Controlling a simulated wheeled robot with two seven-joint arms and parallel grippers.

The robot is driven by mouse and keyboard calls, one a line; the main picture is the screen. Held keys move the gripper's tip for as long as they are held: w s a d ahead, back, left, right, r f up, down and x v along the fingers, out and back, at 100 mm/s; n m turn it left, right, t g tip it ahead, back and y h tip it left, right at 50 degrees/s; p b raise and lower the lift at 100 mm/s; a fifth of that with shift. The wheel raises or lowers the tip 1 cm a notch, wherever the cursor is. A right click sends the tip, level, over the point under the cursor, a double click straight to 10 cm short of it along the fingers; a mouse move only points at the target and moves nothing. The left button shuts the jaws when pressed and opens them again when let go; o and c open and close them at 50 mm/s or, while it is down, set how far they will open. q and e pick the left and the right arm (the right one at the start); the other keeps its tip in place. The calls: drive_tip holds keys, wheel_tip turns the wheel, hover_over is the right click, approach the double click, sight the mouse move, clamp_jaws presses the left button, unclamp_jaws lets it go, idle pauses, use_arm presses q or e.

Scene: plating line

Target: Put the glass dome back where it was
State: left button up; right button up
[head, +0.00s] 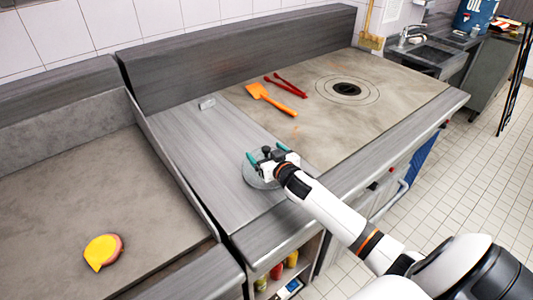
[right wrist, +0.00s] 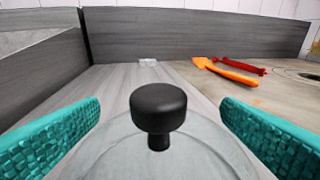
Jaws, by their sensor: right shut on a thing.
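The clear glass dome (head: 252,178) is at the front of the grey steel strip between the left counter and the griddle. Its black knob (right wrist: 158,108) stands upright in the middle of the right wrist view, between my gripper's teal pads. My right gripper (head: 266,155) is shut on the dome, coming from the front right, and covers much of it in the head view. I cannot tell whether the dome's rim touches the steel or is just above it. My left gripper is not in view.
An orange spatula (head: 275,101) and red tongs (head: 286,85) lie on the griddle plate (head: 345,120). A small grey block (head: 207,103) sits at the back of the steel strip. A yellow and pink item (head: 103,252) lies on the left counter (head: 60,190), behind a raised divider. The strip's middle is clear.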

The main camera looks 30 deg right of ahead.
drive_tip(key=o, duration=1.1)
drive_tip(key=b+v, duration=0.1)
drive_tip(key=v, duration=1.1)
